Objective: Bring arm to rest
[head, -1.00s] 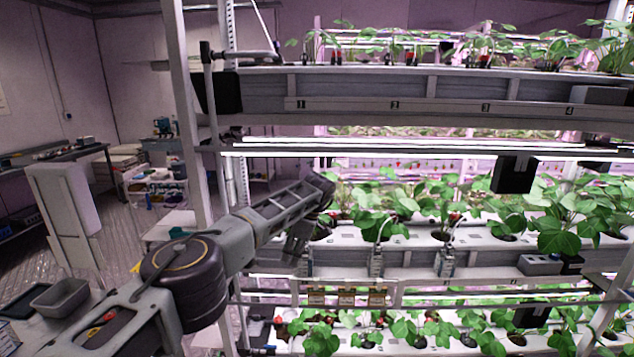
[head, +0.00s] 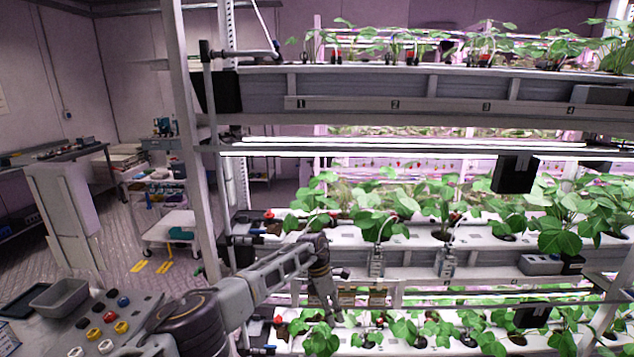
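My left arm comes in from the lower left. Its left gripper (head: 328,300) hangs pointing down in front of the rack (head: 420,262), between the middle and lower plant tiers. The fingers are small and dark here, and I cannot tell whether they are open or shut. I see nothing clearly held in them. My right gripper is not in view.
Leafy berry plants (head: 378,222) stand in the white trough on the middle tier, close to the arm. A grey bin (head: 60,297) and several coloured buttons or caps (head: 110,317) are at the lower left. A white cart (head: 172,228) stands behind on the open floor.

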